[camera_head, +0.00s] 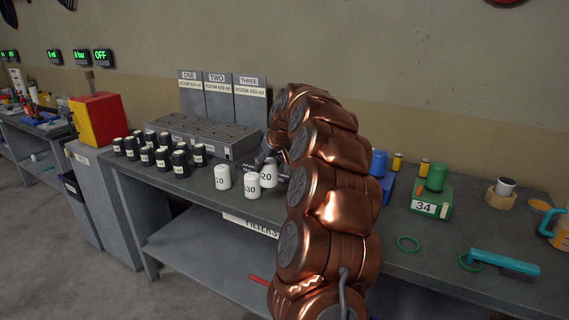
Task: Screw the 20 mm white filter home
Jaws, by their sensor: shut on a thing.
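The white filter marked 20 (268,175) is at the dark fingers of my gripper (271,164), over the middle of the bench. My gripper is shut on it, though my copper arm hides part of the grip. I cannot tell whether the filter is lifted or still touches the bench. A white filter marked 30 (252,187) stands just in front of it, and one marked 10 (222,177) stands to the left. On the right are a green filter on a green base marked 34 (431,201) and a blue filter on a blue base (379,164), partly hidden by my arm.
Several black filters (162,155) stand on the left of the bench, before a grey slotted tray (200,135) and panels marked ONE, TWO, THREE. A wooden block with a white-and-dark cylinder (502,192), a green ring (409,244) and a teal-handled tool (504,262) lie right.

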